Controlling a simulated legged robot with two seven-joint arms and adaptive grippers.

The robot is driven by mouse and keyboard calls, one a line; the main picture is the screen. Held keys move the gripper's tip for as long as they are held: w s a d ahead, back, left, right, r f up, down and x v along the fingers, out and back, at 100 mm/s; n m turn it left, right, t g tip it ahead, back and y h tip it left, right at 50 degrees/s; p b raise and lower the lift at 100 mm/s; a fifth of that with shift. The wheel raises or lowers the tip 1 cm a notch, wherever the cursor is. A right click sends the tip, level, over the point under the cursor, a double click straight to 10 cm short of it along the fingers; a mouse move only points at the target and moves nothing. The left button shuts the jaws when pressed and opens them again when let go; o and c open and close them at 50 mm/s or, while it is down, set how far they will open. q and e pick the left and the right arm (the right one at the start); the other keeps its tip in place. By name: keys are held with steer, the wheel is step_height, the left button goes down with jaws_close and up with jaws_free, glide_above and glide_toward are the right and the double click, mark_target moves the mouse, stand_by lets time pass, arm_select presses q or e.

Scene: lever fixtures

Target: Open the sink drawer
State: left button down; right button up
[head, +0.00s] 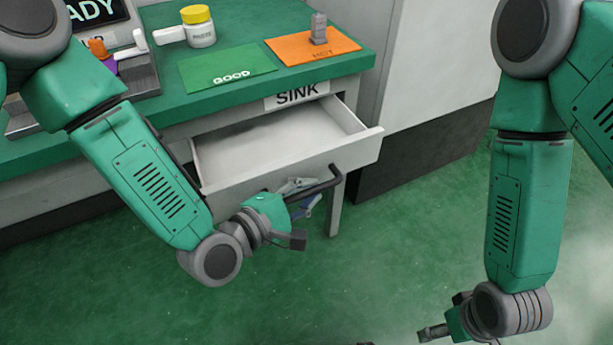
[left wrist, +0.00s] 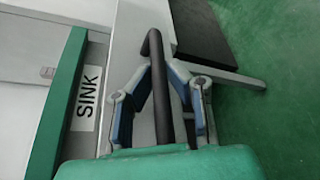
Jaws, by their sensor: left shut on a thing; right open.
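The sink drawer (head: 290,145) stands pulled out below the green counter, under the white SINK label (head: 297,94). Its white inside shows and looks empty. A dark bar handle (head: 322,188) runs along its front. My left gripper (head: 303,192) is at the drawer front, shut on the handle. In the left wrist view the two fingers (left wrist: 160,100) close around the dark handle bar (left wrist: 158,75), and the SINK label (left wrist: 87,98) is to the left. My right gripper (head: 435,332) is open at the bottom right, away from the drawer, and partly cut off by the frame's edge.
On the counter (head: 160,95) are a green GOOD mat (head: 226,66), an orange HOT mat (head: 313,44) with a grey part on it, and a yellow-capped bottle (head: 198,27). A grey device with levers stands at the left. The green floor (head: 400,230) before the drawer is clear.

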arm_select(q)
steer(key=s+d+p, duration=0.2)
steer(key=s+d, duration=0.3)
steer(key=s, duration=0.7)
steer(key=shift+s+f, duration=0.15)
steer(key=shift+d, duration=0.1)
steer(key=c, duration=1.6)
jaws_free()
steer(key=shift+o, duration=0.2)
steer(key=v, duration=1.2)
steer(key=shift+f, duration=0.1)
